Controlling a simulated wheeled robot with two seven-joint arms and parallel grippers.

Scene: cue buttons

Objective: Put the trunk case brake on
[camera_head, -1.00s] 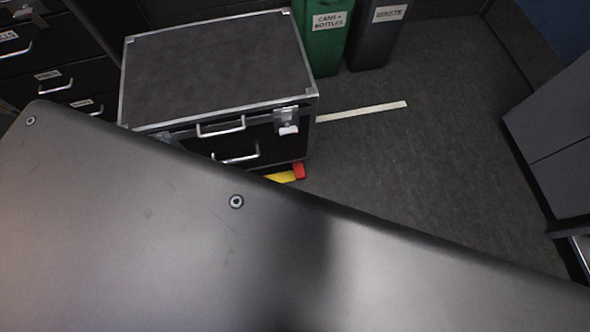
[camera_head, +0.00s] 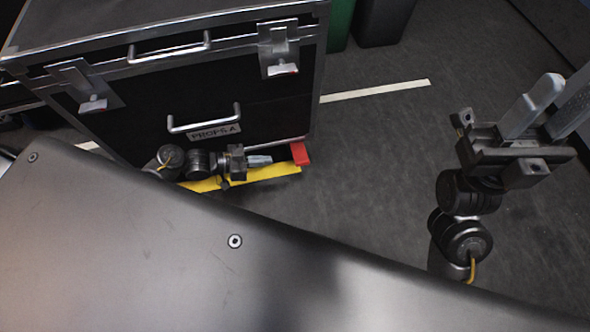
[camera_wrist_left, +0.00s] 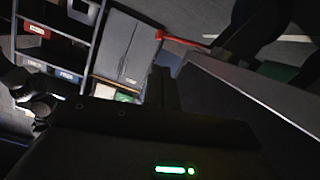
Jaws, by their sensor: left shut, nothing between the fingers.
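The trunk case (camera_head: 150,130) is black with metal edges, latches and a handle, and carries a "PROPS A" label. Along its foot on the floor runs a yellow bar (camera_head: 272,174) with a red end piece (camera_head: 300,153), by the case's lower right corner. My left gripper (camera_head: 268,160) is shut and empty, low in front of the case and just above the yellow bar. Its tips point right at the red piece, seemingly with a small gap. The arm hides part of the bar. My right gripper (camera_head: 566,92) is open and empty, raised at the right.
A broad grey panel fills the foreground and hides the floor there. A green bin (camera_head: 341,22) and a dark bin (camera_head: 384,20) stand behind the case. A pale floor strip (camera_head: 375,91) lies right of it. The floor between case and right arm is clear.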

